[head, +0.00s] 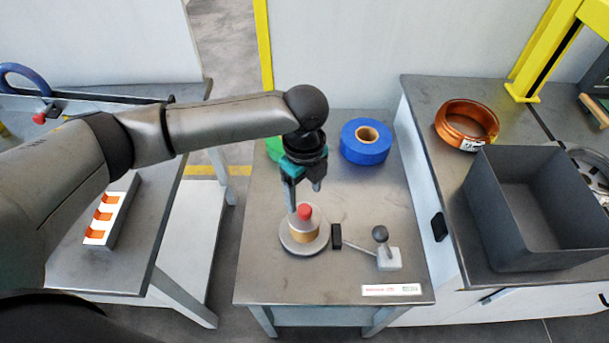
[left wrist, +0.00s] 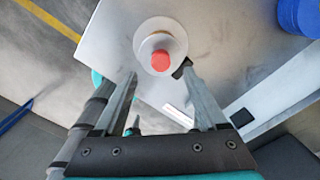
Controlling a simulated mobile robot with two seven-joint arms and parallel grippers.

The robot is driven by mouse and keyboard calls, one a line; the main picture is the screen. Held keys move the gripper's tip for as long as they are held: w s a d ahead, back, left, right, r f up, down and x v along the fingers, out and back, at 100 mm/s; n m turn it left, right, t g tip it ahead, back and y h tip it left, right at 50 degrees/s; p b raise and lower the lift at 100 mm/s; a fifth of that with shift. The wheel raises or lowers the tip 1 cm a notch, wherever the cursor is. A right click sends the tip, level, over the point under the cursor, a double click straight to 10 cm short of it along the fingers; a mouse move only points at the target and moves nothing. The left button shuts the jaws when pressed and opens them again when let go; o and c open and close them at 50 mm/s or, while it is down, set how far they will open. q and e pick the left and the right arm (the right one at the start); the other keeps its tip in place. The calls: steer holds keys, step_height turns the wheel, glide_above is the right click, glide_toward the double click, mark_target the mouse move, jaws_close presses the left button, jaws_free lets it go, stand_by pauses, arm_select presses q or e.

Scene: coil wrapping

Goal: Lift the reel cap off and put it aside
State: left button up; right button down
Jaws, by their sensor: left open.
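The reel cap shows by its red knob (head: 304,211), on top of a small tan reel (head: 304,232) that stands on a round grey base (head: 290,246). My left gripper (head: 303,196) is open and empty, pointing down just above and behind the knob. In the left wrist view its two fingers (left wrist: 160,76) are spread wide, with the knob ahead between their tips. I cannot tell the exact height gap. My right gripper is not in view.
A small lever with a grey ball (head: 380,234) and a black block (head: 336,236) stand right of the reel. A blue tape roll (head: 366,141) is at the back. The table's front left is clear. A grey bin (head: 535,258) and copper coil (head: 467,124) are on the right bench.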

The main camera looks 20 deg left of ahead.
mark_target(305, 208)
arm_select(q)
step_height(305, 208, down, 6)
steer(key=shift+f+b, duration=0.1)
steer(key=shift+b, duration=0.4)
jaws_close()
stand_by(0.4)
stand_by(0.6)
